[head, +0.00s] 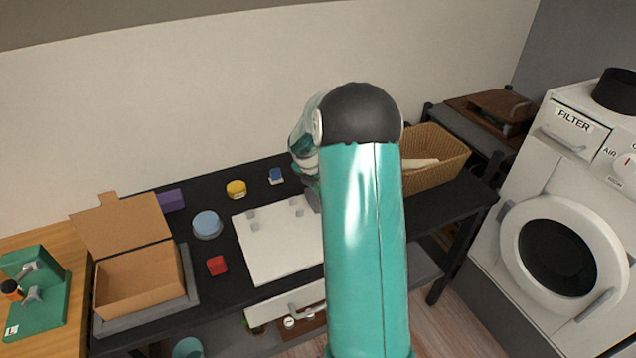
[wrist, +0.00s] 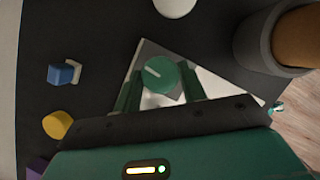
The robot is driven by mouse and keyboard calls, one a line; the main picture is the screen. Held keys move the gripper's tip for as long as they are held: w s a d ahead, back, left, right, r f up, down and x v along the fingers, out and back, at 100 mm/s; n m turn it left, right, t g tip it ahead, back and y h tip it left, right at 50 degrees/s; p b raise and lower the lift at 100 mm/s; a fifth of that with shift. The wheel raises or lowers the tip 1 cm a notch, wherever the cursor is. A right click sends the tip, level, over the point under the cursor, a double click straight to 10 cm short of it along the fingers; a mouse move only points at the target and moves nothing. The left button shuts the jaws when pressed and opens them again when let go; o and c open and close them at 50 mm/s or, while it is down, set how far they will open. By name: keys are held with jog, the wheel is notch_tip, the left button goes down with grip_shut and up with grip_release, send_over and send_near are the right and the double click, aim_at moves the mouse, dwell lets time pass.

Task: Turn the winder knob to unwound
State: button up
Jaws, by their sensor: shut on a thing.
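The winder knob (wrist: 165,77) is round and green, with a short pale pointer line on its face, in the middle of the wrist view. The line slants toward the upper left in that view. The knob stands on a grey patch of a white panel (wrist: 214,96). My gripper (wrist: 161,88) has one finger on each side of the knob and is shut on it. In the head view my teal arm hides the knob and most of the gripper. I can make out no position labels near the knob.
On the dark table are a white board (head: 262,252), a red block (head: 217,265), a blue disc (head: 207,224), a yellow disc (head: 236,188) and an open cardboard box (head: 138,282). A wicker basket (head: 437,160) stands right of my arm. A white washer-like machine (head: 560,235) is farther right.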

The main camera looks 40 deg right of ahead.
jog(key=shift+n+t, duration=0.3)
jog(key=shift+n, duration=0.4)
jog(key=o, duration=1)
jog(key=shift+r, duration=0.1)
jog(key=v, duration=1.3)
jog(key=shift+s+r, duration=0.15)
jog(key=shift+r, duration=0.2)
